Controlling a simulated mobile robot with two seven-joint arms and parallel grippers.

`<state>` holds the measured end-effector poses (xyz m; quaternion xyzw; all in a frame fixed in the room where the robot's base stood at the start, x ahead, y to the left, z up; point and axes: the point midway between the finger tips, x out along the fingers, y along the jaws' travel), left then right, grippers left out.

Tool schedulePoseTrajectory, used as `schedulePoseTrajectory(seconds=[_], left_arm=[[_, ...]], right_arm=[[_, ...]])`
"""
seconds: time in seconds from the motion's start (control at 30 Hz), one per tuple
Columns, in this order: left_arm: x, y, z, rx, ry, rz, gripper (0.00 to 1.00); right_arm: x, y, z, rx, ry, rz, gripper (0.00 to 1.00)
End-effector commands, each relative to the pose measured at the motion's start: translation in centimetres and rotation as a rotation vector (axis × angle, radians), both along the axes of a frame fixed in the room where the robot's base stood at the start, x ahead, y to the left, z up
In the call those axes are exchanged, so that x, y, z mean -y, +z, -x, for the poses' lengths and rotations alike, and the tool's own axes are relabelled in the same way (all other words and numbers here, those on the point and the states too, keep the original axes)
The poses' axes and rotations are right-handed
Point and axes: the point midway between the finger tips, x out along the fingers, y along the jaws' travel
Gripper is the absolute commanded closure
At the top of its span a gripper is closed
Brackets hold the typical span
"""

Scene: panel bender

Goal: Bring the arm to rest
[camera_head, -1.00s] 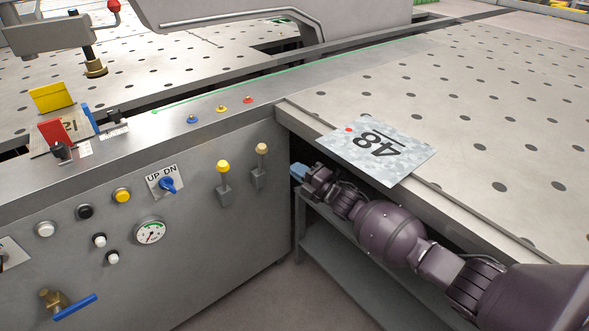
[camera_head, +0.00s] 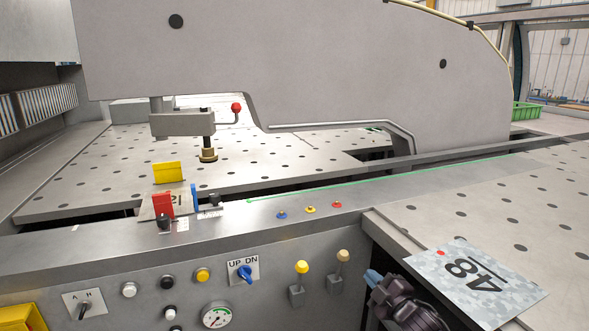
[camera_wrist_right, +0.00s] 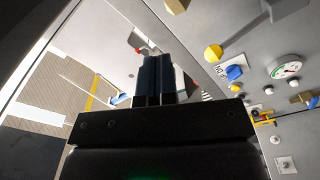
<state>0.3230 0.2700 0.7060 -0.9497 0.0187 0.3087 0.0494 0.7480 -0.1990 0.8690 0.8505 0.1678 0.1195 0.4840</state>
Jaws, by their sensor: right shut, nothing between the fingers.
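My right arm comes in at the lower right of the head view. Its gripper (camera_head: 373,279) is beside the front panel, below the edge of the right table and left of the sheet marked 48. In the right wrist view the gripper (camera_wrist_right: 155,62) has its dark fingers together with nothing between them. The panel's knobs and gauge show to its right there. My left gripper is not in view.
The sheet marked 48 (camera_head: 478,277) lies on the perforated right table (camera_head: 540,215) and overhangs its edge. Two levers, the yellow-topped one (camera_head: 302,268) and the tan-topped one (camera_head: 343,257), stick out near the gripper. The press frame (camera_head: 330,70) spans the back.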

Motion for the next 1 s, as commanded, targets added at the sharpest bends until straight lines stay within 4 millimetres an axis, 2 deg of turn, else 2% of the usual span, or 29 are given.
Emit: schedulePoseTrajectory(seconds=[0.17, 0.37, 0.7, 1.0], left_arm=[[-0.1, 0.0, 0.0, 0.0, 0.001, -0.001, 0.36], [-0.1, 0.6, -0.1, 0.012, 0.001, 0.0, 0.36], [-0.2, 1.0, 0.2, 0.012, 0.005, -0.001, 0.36], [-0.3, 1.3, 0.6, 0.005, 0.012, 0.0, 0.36]], right_arm=[[-0.5, -1.0, 4.1, -0.148, -0.055, -0.206, 1.0], [0.0, -3.3, 10.3, -0.319, -0.142, -0.425, 1.0], [2.6, -7.1, 22.4, -0.542, -0.328, -0.686, 1.0], [5.5, -9.8, 33.2, -0.657, -0.495, -0.78, 1.0]])
